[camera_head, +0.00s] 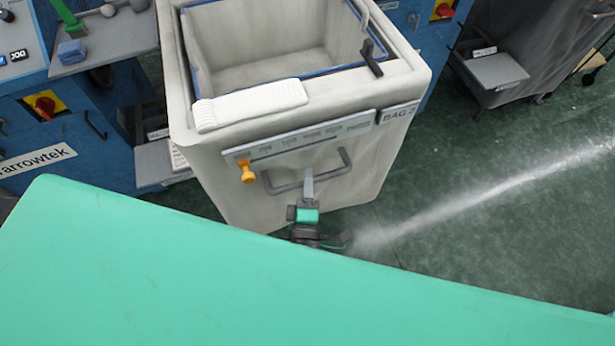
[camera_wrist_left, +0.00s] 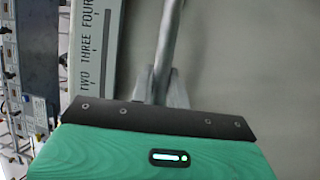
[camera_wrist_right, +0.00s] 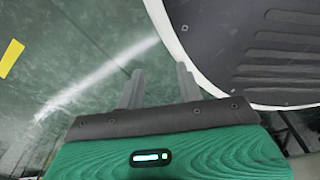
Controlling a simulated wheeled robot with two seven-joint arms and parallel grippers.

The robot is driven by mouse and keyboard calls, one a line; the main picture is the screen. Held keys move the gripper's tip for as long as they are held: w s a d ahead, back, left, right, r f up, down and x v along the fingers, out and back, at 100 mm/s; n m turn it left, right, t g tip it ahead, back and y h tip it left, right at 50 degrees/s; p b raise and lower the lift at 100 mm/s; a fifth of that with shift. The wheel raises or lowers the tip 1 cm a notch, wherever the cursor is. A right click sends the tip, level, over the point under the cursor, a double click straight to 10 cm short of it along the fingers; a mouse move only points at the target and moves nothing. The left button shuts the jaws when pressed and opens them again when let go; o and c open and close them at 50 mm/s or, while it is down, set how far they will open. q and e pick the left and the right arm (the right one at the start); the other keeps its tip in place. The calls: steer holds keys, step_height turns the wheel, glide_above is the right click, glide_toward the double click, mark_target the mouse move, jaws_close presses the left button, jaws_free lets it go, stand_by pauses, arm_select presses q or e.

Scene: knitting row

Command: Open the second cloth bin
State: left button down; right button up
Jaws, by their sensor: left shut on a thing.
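A pale cloth bin (camera_head: 300,203) stands ahead, its label reading BAG and a digit I cannot read surely. Its top is uncovered and the inside looks empty. A grey bar handle (camera_head: 336,174) is on its front, below a strip (camera_head: 300,139) with number words. My left gripper (camera_head: 309,180) is shut on the handle; the left wrist view shows the bar (camera_wrist_left: 169,40) between its fingers (camera_wrist_left: 160,85). My right gripper (camera_wrist_right: 160,85) is open and empty over the floor in the right wrist view. It is not visible in the head view.
Blue machines (camera_head: 60,140) stand close on the left. Green floor (camera_head: 500,210) is clear to the right.

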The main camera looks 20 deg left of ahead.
arm_select(q)
steer(key=c, duration=1.4)
jaws_free()
steer(key=shift+o, duration=0.2)
